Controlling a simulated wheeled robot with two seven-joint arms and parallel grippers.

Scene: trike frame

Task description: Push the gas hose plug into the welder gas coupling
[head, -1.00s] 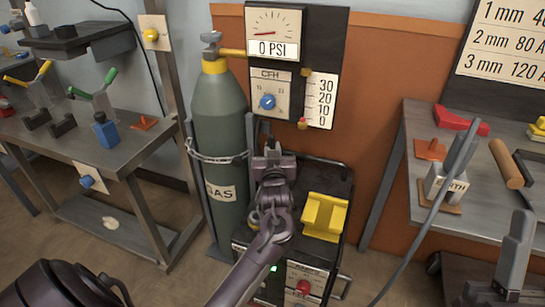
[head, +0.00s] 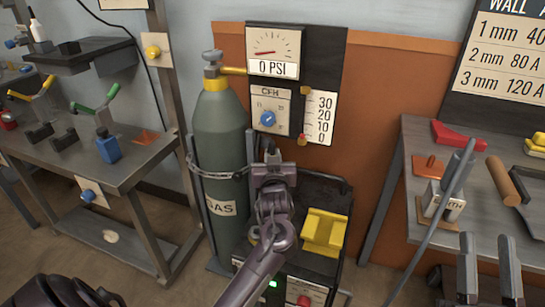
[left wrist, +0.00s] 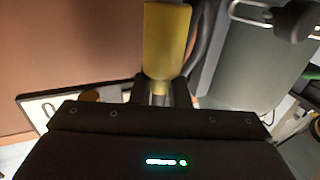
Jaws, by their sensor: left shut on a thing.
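My left gripper (head: 270,160) is in front of the wall panel, above the back of the dark welder cart (head: 325,190) and right of the gas cylinder. In the left wrist view it is shut on a yellow cylindrical piece (left wrist: 167,40) with a brass-coloured end, which appears to be the gas hose plug. The plug is hidden behind the gripper in the head view. I cannot clearly make out the welder gas coupling. My right gripper (head: 488,250) is open and empty at the lower right, two fingers apart.
The green gas cylinder (head: 221,135) is chained at left. A gauge panel (head: 315,60) reading 0 PSI hangs behind. A yellow block (head: 324,232) sits on the cart.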

